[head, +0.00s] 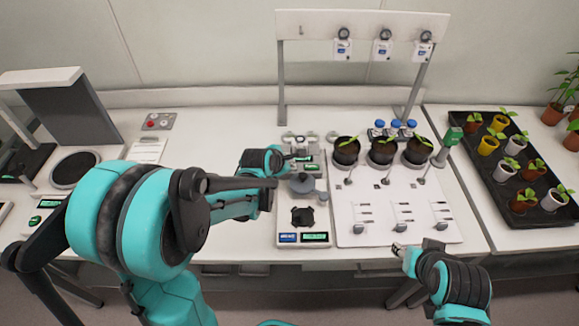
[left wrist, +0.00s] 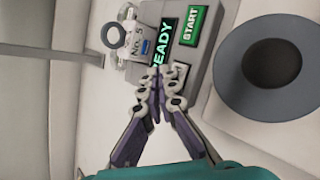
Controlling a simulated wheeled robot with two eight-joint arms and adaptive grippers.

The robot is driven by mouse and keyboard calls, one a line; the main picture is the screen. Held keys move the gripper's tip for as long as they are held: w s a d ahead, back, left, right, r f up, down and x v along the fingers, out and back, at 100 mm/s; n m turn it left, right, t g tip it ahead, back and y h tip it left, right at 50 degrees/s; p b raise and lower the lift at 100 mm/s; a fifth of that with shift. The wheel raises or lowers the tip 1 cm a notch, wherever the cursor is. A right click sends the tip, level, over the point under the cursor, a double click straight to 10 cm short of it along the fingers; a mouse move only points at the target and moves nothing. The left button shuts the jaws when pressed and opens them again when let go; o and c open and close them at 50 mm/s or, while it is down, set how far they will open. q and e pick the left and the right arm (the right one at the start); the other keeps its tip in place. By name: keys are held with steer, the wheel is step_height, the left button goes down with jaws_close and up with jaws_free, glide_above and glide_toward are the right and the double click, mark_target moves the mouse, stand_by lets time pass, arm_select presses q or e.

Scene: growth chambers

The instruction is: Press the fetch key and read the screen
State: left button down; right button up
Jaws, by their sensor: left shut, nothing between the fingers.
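My left gripper (head: 291,157) is shut and empty, its fingertips over a small grey unit at the back of the white bench. In the left wrist view the closed fingertips (left wrist: 168,78) are at the lower edge of a dark screen (left wrist: 163,45), partly covering it; the readable part says "READY" in pale letters. A green key marked "START" (left wrist: 193,25) is beside the screen. A pale key (left wrist: 181,72) lies right by the fingertips, its marking hidden or unreadable. I cannot tell whether the fingers touch it. My right gripper (head: 398,248) is over the bench's front edge, its jaws too small to judge.
A grey round plate (left wrist: 272,65) is close to the unit. A small container labelled "No. 5" (left wrist: 136,40) stands beside the screen. Three dark pots (head: 382,152) with seedlings stand to the right on a white board (head: 345,228). A black plant tray (head: 474,205) is farther right.

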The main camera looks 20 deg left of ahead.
arm_select(q)
steer(key=shift+f, duration=0.15)
stand_by(0.7)
steer(key=shift+f+b, duration=0.25)
steer(key=shift+b, duration=0.15)
steer(key=shift+f+b, duration=0.35)
steer(key=shift+f, duration=0.05)
stand_by(0.3)
steer(key=shift+r, duration=0.15)
stand_by(0.3)
steer(key=shift+r+p, duration=0.65)
steer(key=shift+r, duration=0.15)
step_height(320, 180, up, 5)
steer(key=p, duration=0.4)
